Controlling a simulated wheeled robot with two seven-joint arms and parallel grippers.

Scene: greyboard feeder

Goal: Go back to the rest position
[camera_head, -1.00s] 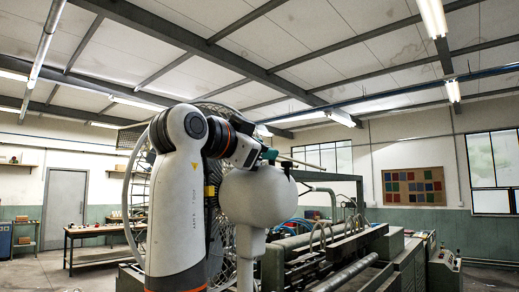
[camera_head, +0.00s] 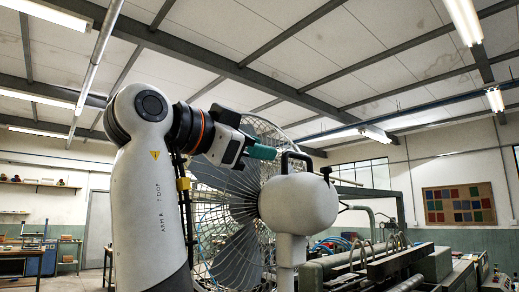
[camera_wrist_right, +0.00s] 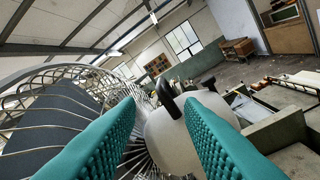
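My right arm stands at the left of the head view, bent at the top. Its right gripper (camera_head: 264,152) has teal fingers and points right, beside the black handle of a white rounded body (camera_head: 298,204). In the wrist view, the two teal fingers (camera_wrist_right: 158,130) stand wide apart with nothing gripped between them. The white body (camera_wrist_right: 185,135) and its black handle (camera_wrist_right: 168,97) show beyond the gap; I cannot tell whether a finger touches them. My left gripper is not in view.
A large caged fan (camera_head: 232,258) stands behind my right arm and gripper. It is close by in the wrist view (camera_wrist_right: 60,110). A long machine (camera_head: 415,272) fills the lower right. A shelf and benches lie at the far left. Space above the gripper looks free.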

